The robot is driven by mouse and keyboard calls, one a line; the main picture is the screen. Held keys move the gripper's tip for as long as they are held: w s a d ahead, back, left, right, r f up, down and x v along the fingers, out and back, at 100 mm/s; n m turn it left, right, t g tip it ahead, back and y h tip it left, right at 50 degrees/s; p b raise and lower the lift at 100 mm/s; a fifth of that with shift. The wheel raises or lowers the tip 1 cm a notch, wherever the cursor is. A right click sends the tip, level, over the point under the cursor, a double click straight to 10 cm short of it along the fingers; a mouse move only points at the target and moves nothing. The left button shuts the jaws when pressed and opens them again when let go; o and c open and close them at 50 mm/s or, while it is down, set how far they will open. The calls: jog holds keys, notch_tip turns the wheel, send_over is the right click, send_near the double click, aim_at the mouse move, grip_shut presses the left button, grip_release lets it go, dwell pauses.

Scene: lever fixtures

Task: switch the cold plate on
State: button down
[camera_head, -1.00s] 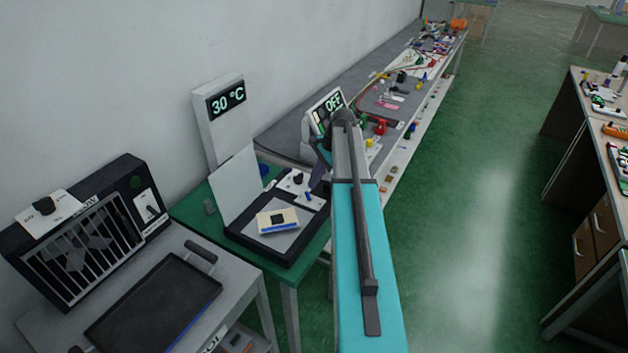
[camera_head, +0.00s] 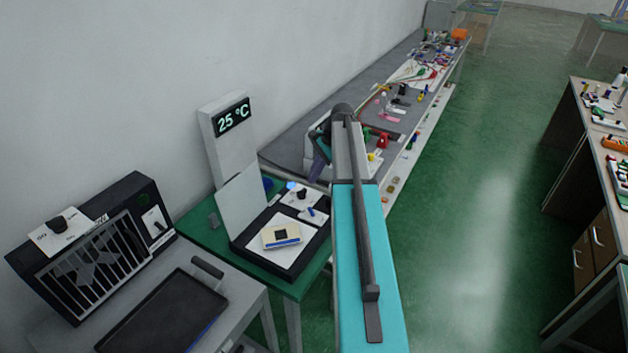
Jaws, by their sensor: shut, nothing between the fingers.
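The cold plate (camera_head: 262,262) is a black-framed unit with a pale plate on the green table. A small cream block with a dark square (camera_head: 281,235) lies on it. Its white control panel (camera_head: 317,217) has a black knob (camera_head: 301,193), a small blue part (camera_head: 311,211) and a glowing blue light (camera_head: 291,186). A display post (camera_head: 233,116) behind it reads 25 °C. My gripper (camera_head: 318,167) is shut and empty, partly hidden by my arm, above and behind the panel and apart from it.
A dark oven-like box (camera_head: 95,255) with a knob and a black tray (camera_head: 165,315) stand at the left. A long grey bench (camera_head: 385,70) with many small items runs back behind my arm. The green floor (camera_head: 470,220) to the right is clear.

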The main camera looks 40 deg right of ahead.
jog(key=shift+w+d+r+p, duration=0.1)
jog(key=shift+w+r+p, duration=0.1)
jog(key=shift+r, duration=0.3)
jog(key=shift+w+r+p, duration=0.15)
jog(key=shift+r+p, duration=0.05)
jog(key=shift+r, duration=0.3)
